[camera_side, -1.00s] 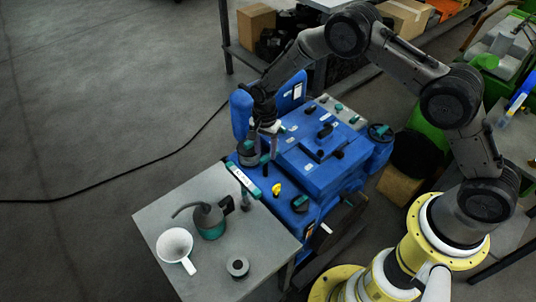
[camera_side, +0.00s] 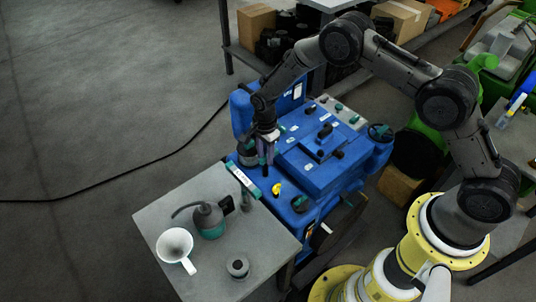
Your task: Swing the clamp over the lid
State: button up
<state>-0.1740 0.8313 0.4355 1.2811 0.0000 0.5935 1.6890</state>
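The blue engine (camera_side: 318,170) stands in the middle of the side view. A dark round part (camera_side: 247,158), which looks like the lid, sits at its left end, below the upright blue panel. My gripper (camera_side: 266,165) points down over this end of the engine, just right of the round part. Its fingers look very close to a small upright part there, but I cannot tell whether they touch it. The clamp cannot be told apart clearly at this size; it may be partly hidden by my gripper. Whether the fingers are open or shut is too small to see.
A grey table (camera_side: 155,215) at the front left holds an oil can (camera_side: 208,220), a white funnel (camera_side: 174,245) and a dark ring-shaped part (camera_side: 237,267). Open floor lies left.

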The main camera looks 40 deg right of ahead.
grip_shut()
